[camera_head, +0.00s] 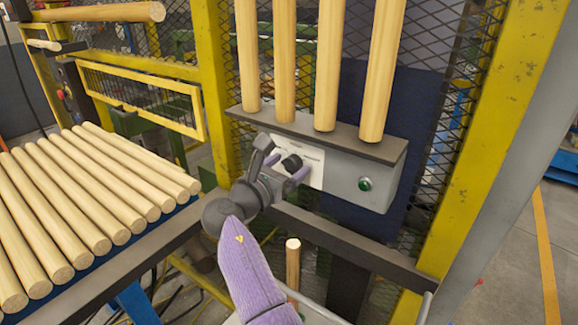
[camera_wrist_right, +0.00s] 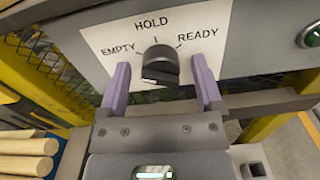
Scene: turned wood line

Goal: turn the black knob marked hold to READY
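The black knob (camera_wrist_right: 160,65) sits on a white label plate (camera_wrist_right: 205,28) marked EMPTY at left, HOLD at top and READY at right. A pale mark shows low on the knob's front; which word the knob points to I cannot tell for sure. My right gripper (camera_wrist_right: 161,82) is open, with one purple finger on each side of the knob and visible gaps between. In the head view the right gripper (camera_head: 286,166) is at the grey control box (camera_head: 340,178), partly covering the plate and knob (camera_head: 292,163). My left gripper is not in view.
A green button (camera_head: 365,184) is on the box, right of the plate. Several wooden rods (camera_head: 328,70) stand on the ledge above. More rods (camera_head: 75,190) lie on a rack at left. A dark rail (camera_head: 350,243) runs below the box, and a yellow post (camera_head: 490,140) stands at right.

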